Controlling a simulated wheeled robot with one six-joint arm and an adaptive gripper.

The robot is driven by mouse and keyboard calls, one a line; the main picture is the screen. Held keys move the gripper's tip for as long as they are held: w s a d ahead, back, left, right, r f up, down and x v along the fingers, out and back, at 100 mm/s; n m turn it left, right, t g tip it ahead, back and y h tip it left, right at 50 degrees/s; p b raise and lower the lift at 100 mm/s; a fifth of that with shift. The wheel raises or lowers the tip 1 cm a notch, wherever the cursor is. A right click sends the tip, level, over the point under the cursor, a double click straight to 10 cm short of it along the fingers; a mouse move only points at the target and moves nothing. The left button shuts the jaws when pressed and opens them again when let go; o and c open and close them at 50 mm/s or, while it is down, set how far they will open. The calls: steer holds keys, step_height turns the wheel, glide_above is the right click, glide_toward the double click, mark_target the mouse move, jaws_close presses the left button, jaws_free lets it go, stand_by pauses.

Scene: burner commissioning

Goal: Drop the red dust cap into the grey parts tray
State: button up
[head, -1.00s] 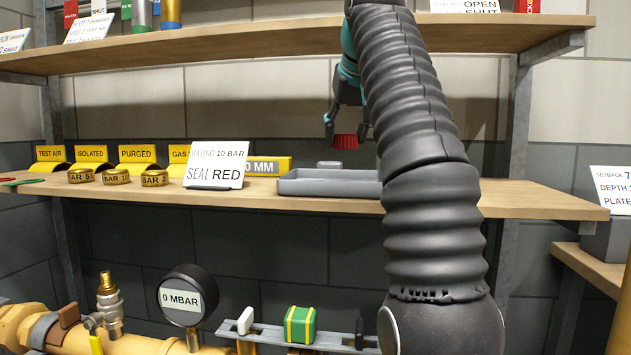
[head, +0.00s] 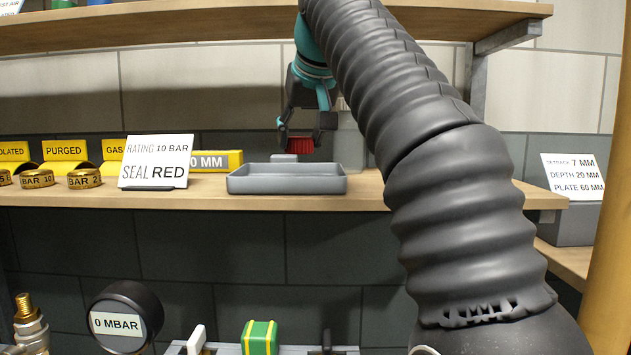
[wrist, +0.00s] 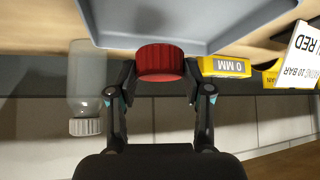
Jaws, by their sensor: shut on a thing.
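The red dust cap (head: 300,145) is held between the fingers of my gripper (head: 304,140), which is shut on it. In the head view the cap hangs above the grey parts tray (head: 287,185), over its back part or just behind it; I cannot tell exactly. The tray sits on the middle shelf and looks empty. In the wrist view the red cap (wrist: 160,63) is between both fingertips, and the grey tray (wrist: 190,47) fills the top of the picture beyond it.
A white sign reading seal red (head: 155,162) and yellow tags (head: 65,152) stand left of the tray, with brass rings (head: 85,179) in front. A bottle with a white cap (wrist: 85,90) stands near the gripper. The upper shelf (head: 240,28) is overhead.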

mark_target(303, 148)
steer(key=shift+s+a+f, duration=0.1)
steer(key=shift+a+f, duration=0.05)
steer(key=shift+a, duration=0.05)
steer(key=shift+d+f, duration=0.2)
steer(key=shift+f, duration=0.4)
steer(key=shift+f+b, duration=0.85)
steer(key=shift+f, duration=0.2)
steer(key=o, duration=1.1)
steer(key=shift+r, duration=0.1)
